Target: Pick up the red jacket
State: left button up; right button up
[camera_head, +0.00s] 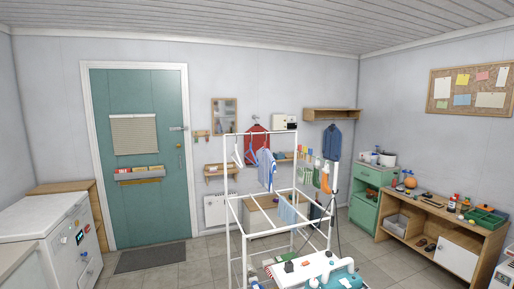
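The red jacket (258,132) hangs against the back wall, behind the white drying rack. Its lower part is partly hidden by white hangers and a blue-and-white striped shirt (266,166) on the rack. I see no hand or hook holding it clearly; a small fitting shows just above its collar. Neither of my grippers is in view.
The white rack frame (244,206) stands between me and the back wall. A white and teal object (338,280) is at bottom centre. A dark blue garment (332,142) hangs right of the jacket. A wooden workbench (412,240) lines the right; floor tiles are clear at left.

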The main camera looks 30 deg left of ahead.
aim_at(258, 141)
jog(key=u, duration=0.55)
jog(key=j+u, duration=0.15)
jog(key=u, duration=1)
jog(key=i+u, duration=0.1)
jog(key=u, duration=0.5)
jog(key=j+u, duration=0.1)
jog(key=u, duration=1.05)
jog(key=i+u, duration=0.1)
jog(key=u, duration=0.45)
jog(key=l+u, duration=0.1)
jog(key=u, duration=0.45)
jog(key=i+l+u, duration=0.1)
jog(key=u, duration=0.5)
jog(key=l+u, duration=0.2)
jog(key=l, duration=0.25)
